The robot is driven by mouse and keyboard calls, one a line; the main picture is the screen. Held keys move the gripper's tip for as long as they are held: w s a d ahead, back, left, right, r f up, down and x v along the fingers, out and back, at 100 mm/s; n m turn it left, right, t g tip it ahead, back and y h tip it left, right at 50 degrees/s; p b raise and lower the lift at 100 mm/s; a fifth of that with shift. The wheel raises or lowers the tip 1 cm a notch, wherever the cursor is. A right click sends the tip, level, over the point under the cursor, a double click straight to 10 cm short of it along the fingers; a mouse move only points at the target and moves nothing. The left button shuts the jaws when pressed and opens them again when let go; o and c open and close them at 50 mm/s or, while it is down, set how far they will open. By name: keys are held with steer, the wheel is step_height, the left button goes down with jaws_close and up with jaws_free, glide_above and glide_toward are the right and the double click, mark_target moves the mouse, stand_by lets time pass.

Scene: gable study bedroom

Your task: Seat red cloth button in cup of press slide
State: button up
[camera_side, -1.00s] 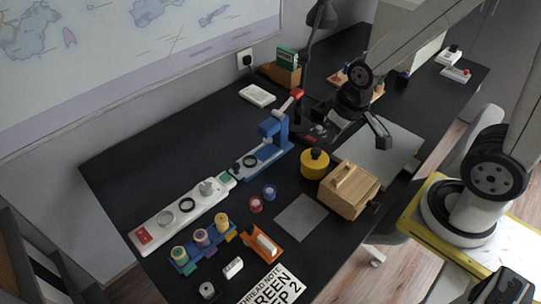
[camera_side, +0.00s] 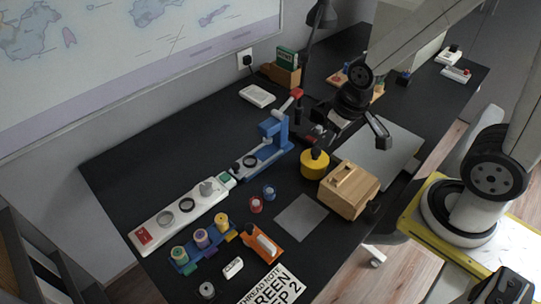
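The blue press (camera_side: 277,131) with a red-tipped lever stands near the middle of the desk. Its grey slide (camera_side: 252,163) extends to the lower left and carries a dark ring-shaped cup (camera_side: 250,161); I see no red in it. A small red round piece (camera_side: 255,204), which looks like the red cloth button, rests on the desk in front of the slide, beside a similar blue piece (camera_side: 269,192). My gripper (camera_side: 352,132) hangs in the air right of the press, apart from the button. Its fingers look spread, with nothing visible between them.
A yellow pot (camera_side: 315,164) and a wooden box (camera_side: 349,190) stand below my gripper. A grey square (camera_side: 301,218) lies right of the button. A white strip (camera_side: 180,214), spool rack (camera_side: 203,243) and orange tray (camera_side: 263,243) stand at left and front. A lamp (camera_side: 311,48) rises behind.

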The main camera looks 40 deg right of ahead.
steer(key=o, duration=0.7)
steer(key=shift+w, duration=0.15)
steer(key=n+g, duration=0.3)
steer(key=n, duration=0.3)
glide_toward(256, 204)
steer(key=shift+s+d+f, duration=0.35)
steer(key=shift+w+a+f, duration=0.1)
steer(key=shift+a+f, duration=0.1)
steer(key=shift+f, duration=0.2)
steer(key=shift+f, duration=1.3)
steer(key=shift+w+a+f, duration=0.1)
steer(key=shift+f, duration=2.5)
